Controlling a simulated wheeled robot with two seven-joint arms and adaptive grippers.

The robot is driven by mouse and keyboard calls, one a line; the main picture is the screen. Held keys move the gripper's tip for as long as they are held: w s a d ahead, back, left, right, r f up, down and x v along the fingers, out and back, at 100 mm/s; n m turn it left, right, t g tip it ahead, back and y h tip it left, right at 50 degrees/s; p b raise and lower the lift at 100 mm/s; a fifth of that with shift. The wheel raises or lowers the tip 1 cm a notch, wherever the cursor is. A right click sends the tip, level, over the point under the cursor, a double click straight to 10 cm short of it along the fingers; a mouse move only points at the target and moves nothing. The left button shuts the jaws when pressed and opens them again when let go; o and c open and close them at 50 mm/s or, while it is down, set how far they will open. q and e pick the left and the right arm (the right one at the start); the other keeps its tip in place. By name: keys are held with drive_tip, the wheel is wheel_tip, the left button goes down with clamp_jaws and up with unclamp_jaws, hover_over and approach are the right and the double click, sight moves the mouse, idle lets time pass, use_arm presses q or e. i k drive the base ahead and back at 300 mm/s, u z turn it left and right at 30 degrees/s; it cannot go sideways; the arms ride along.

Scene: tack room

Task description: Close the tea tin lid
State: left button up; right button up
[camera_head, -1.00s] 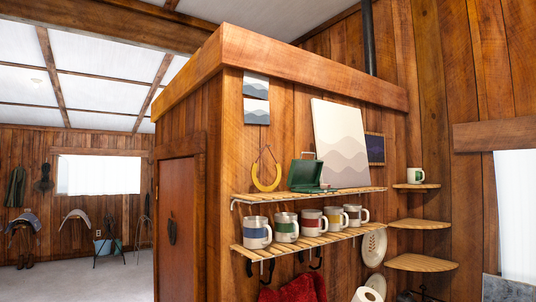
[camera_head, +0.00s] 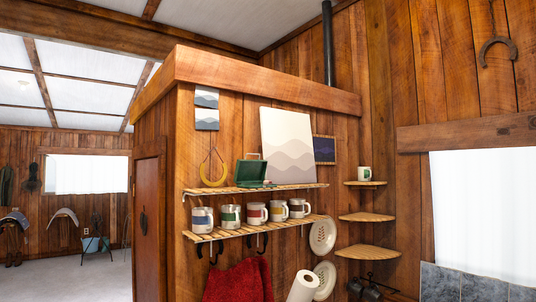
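The green tea tin (camera_head: 250,173) stands on the upper wooden shelf (camera_head: 285,187) in the head view. Its lid looks raised, with the inside dark. A small dark green piece lies low at its right side, on the shelf. The tin is small in the picture, so its hinge and clasp are hard to make out. Neither of my grippers shows in the view.
Several mugs (camera_head: 230,217) line the lower shelf. A red towel (camera_head: 238,284) and paper roll (camera_head: 303,286) hang below. Corner shelves (camera_head: 366,217) stand right.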

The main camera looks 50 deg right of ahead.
sight(247, 171)
drive_tip(key=z, duration=1.5)
